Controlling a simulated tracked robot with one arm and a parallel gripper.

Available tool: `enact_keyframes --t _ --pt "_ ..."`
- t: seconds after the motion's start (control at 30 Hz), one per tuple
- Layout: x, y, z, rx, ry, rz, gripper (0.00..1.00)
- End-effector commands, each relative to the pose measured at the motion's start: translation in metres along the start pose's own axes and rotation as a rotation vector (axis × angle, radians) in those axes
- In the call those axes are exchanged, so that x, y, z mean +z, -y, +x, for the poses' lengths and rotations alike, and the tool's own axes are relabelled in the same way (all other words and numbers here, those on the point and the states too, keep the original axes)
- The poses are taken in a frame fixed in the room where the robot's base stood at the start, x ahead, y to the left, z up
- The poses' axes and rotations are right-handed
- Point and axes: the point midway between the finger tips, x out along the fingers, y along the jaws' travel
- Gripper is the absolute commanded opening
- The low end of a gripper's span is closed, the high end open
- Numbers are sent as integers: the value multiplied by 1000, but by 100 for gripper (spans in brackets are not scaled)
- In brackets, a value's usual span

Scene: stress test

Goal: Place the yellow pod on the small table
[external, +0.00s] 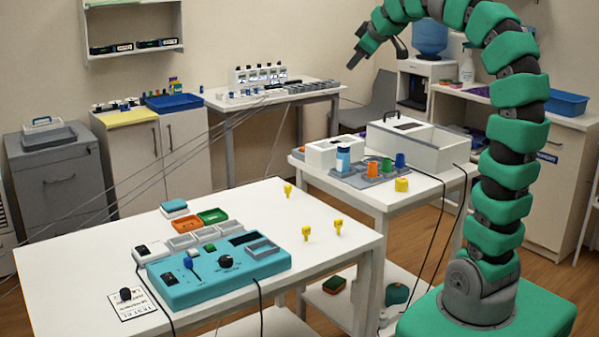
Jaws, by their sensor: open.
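Two yellow pods (338,227) and (306,233) stand near the right edge of the large white front table (95,262). A third yellow pod (288,191) stands near its back edge. A yellow piece (402,184), wider in shape, sits on the smaller white table (385,200) at the right. My gripper (358,44) is raised high above and behind both tables, far from the pods. It is open, and I see nothing held in it.
A teal device (218,275) and small trays (212,216) fill the front table's middle. The small table holds a white box (432,150) and a grey tray with cups (378,180). Cables hang off both tables. The front table's right part is mostly clear.

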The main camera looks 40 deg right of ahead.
Motion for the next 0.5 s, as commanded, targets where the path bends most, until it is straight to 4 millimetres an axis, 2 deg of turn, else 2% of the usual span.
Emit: enact_keyframes --t 0.03,0.1,0.2,0.33,0.4,0.5 --pt "-20 4 -26 27 -72 74 58" --pt "-45 7 -60 54 -177 197 58" --pt "-72 11 -106 65 -314 353 58" --pt "-92 15 -147 50 -439 499 58" --pt "-97 16 -161 41 -477 547 58" --pt "-100 17 -169 33 -502 581 58"
